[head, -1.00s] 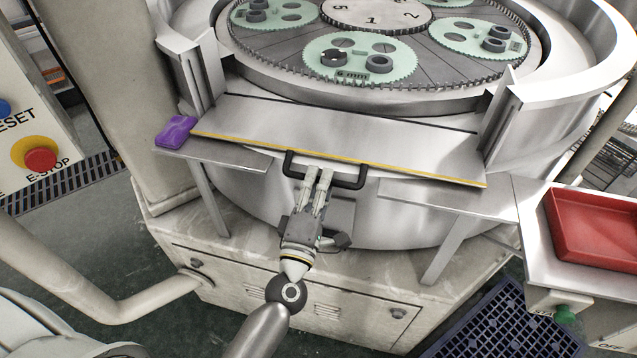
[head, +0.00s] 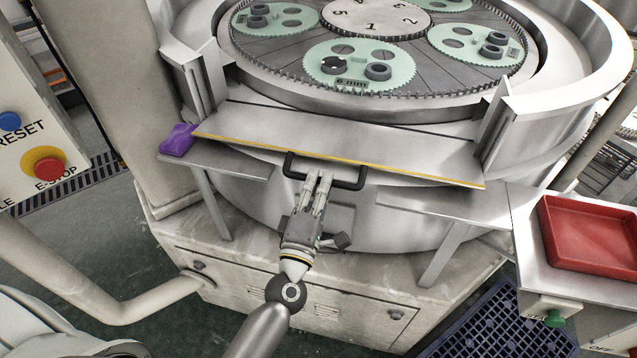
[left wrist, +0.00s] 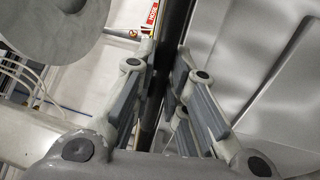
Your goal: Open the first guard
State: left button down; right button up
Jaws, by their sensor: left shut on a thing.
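The guard (head: 340,138) is a bare metal panel with a yellow lower edge, across the front opening of the round lapping machine in the head view. A black U-shaped handle (head: 352,184) sticks out from its lower edge. My left gripper (head: 320,178) is at the handle's middle, shut on its bar. In the left wrist view a dark bar (left wrist: 172,60) runs between the two fingers. The fingertips partly hide the handle's middle. The guard slopes between two side posts. My right gripper is not in view.
Behind the guard is a toothed plate with green carriers (head: 335,75) holding grey rings. A purple object (head: 178,139) lies on the left shelf (head: 215,165), close to the guard's left end. A red tray (head: 590,235) stands at right. An E-stop (head: 47,170) panel is at left.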

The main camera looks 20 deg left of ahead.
pick_arm(q)
jog(key=r+p, duration=0.1)
jog(key=r, duration=0.1)
jog(key=r+p, duration=0.1)
jog(key=r, duration=0.1)
jog(key=r+p, duration=0.2)
jog(key=shift+w+a, duration=0.1)
jog(key=shift+w, duration=0.25)
jog(key=shift+f, duration=0.1)
